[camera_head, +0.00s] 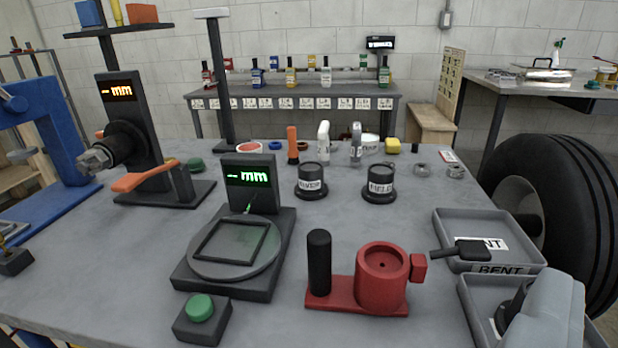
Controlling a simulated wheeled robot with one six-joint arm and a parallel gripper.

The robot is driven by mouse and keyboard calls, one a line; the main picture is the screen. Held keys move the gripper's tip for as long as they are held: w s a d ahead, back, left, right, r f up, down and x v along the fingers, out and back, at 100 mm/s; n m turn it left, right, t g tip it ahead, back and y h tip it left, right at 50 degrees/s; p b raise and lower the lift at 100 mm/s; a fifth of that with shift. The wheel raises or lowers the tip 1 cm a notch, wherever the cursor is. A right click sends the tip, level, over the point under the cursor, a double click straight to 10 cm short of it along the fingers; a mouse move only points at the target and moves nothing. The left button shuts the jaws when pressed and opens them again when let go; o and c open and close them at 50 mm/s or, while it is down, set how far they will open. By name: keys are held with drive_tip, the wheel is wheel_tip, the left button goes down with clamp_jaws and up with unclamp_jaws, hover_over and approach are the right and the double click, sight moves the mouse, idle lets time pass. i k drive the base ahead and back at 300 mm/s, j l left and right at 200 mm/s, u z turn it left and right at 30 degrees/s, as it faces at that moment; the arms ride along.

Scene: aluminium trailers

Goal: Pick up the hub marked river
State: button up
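Two black hubs with white label bands stand upright side by side on the grey workbench (130,270). The left hub (311,180) has a small label that seems to read RIVER. The right hub (379,182) has a label that seems to read FIELD. Both stand free, with a gap between them. A pale grey-blue part with a dark piece at the bottom right looks like my gripper (514,303), over the lower tray and well to the right and front of both hubs. Its fingers are not clear, and I see no hub in it.
A red fixture with a black post (383,278) stands in front of the hubs. A measuring stand (236,247) with a green mm display is left. A tray marked BENT (449,222) is right, with a black piece at it. Bottles and small parts stand behind the hubs.

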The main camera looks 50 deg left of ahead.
sight(311, 187)
drive_tip(key=i+u, duration=0.1)
drive_tip(key=u, duration=0.3)
drive_tip(key=i+u, duration=0.15)
drive_tip(key=u, duration=0.25)
drive_tip(key=i+u, duration=0.1)
drive_tip(key=u, duration=0.3)
